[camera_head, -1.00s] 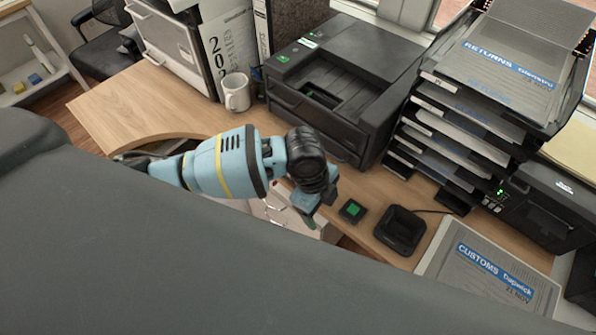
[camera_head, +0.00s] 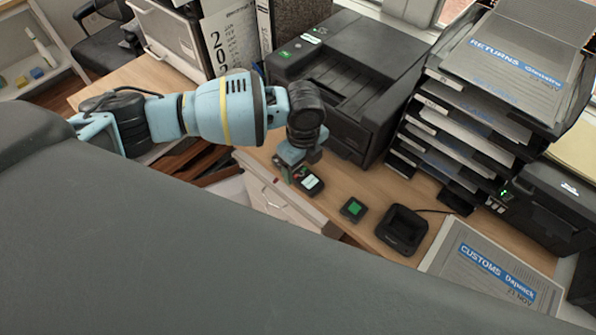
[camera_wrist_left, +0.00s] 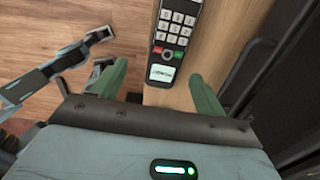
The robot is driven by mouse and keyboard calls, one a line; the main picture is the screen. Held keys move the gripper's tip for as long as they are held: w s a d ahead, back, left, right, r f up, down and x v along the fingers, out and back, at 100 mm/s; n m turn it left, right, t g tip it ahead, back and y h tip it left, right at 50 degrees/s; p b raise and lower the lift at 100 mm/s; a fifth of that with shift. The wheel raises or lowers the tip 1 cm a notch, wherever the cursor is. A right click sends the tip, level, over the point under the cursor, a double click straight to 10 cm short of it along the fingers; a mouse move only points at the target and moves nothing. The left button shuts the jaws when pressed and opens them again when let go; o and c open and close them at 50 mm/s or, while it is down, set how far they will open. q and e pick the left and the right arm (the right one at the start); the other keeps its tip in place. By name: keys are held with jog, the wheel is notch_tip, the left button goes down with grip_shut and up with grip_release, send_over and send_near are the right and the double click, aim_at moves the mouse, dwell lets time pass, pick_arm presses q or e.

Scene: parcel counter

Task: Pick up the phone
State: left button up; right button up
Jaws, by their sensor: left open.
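The phone is a dark handset with a keypad and a small lit screen. In the left wrist view the phone (camera_wrist_left: 173,42) lies on the wooden counter, its screen end towards my gripper and its far end cut off by the top edge. In the head view the phone (camera_head: 313,184) shows beside my left gripper (camera_head: 291,172), partly hidden by it. In the wrist view the green fingers of my left gripper (camera_wrist_left: 158,70) are apart, one on each side of the phone's screen end, with gaps between.
Behind stand a black printer (camera_head: 350,75) and a stack of paper trays (camera_head: 465,140). The counter's front edge is close to the phone.

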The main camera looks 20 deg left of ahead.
aim_at(303, 175)
pick_arm(q)
jog(key=f, duration=0.2)
jog(key=w+f, duration=0.1)
jog(key=f, duration=0.1)
jog(key=shift+a, duration=0.1)
jog(key=shift+f, duration=0.6)
jog(key=shift+c, duration=0.4)
jog(key=c, duration=1.2)
jog(key=shift+r, duration=0.15)
